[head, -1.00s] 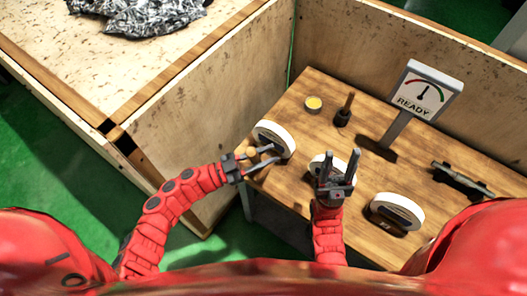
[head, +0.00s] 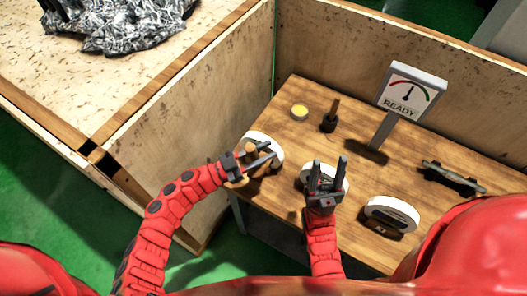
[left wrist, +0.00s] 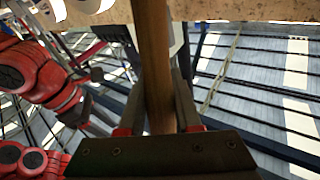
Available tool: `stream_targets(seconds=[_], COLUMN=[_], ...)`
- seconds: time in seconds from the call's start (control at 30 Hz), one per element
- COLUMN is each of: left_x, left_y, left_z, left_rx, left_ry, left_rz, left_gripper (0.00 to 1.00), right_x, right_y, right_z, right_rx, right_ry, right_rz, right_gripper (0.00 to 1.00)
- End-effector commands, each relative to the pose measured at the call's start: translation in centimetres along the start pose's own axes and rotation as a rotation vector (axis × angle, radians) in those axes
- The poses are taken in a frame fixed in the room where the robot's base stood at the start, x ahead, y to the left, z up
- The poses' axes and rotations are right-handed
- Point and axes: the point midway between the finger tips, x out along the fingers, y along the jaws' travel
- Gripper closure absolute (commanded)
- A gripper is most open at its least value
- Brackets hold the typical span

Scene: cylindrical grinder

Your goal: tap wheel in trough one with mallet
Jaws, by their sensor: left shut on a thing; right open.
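My left gripper (head: 264,154) is shut on the wooden mallet (left wrist: 152,60). In the left wrist view its handle runs up between the fingers. In the head view only small wooden parts of the mallet show beside the gripper. A white wheel (head: 272,142) stands at the table's left edge, right behind the left gripper and partly hidden by it; I cannot tell whether the mallet touches it. A middle wheel (head: 308,174) is partly hidden by my right gripper (head: 328,172), which is open and empty. A third wheel (head: 392,212) stands to the right. Trough numbers are not legible.
A gauge sign reading READY (head: 411,93) stands at the back of the wooden table (head: 365,180). A yellow-topped tin (head: 300,111), a dark wooden-handled tool (head: 329,122) and a dark bar-like tool (head: 454,178) lie around it. Plywood walls (head: 360,55) rise behind and left.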

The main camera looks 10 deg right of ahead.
Motion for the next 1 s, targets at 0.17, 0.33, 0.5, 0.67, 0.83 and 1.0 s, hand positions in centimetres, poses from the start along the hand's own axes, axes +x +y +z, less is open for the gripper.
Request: stream_targets(seconds=[0.17, 0.33, 0.5, 0.67, 0.83, 1.0], left_x=[0.6, 0.6, -0.1, -1.6, -3.0, -4.5], left_y=[-0.4, -0.5, 0.1, 1.1, 2.1, 3.2], left_z=[0.2, 0.2, -0.2, -0.6, -1.1, -1.4], left_rx=[0.0, -0.001, 0.001, -0.002, 0.0, -0.002], left_ry=[0.0, -0.001, 0.0, -0.002, -0.001, -0.001], left_rz=[0.001, 0.0, 0.0, 0.001, 0.0, 0.0], left_gripper=[1.0, 1.0, 1.0, 1.0, 1.0, 1.0], right_x=[-0.3, -0.2, 0.2, 0.7, 1.2, 1.6], right_y=[0.0, 0.0, 0.0, 0.0, 0.1, 0.1], right_z=[0.0, 0.0, 0.0, -0.1, -0.2, -0.3], right_rx=[0.0, 0.0, 0.0, 0.0, 0.0, 0.0], right_ry=[0.0, 0.0, 0.0, 0.0, 0.0, 0.0], right_rz=[0.0, 0.0, 0.0, 0.0, 0.0, 0.0], right_gripper=[0.5, 0.5, 0.5, 0.5, 0.5, 0.5])
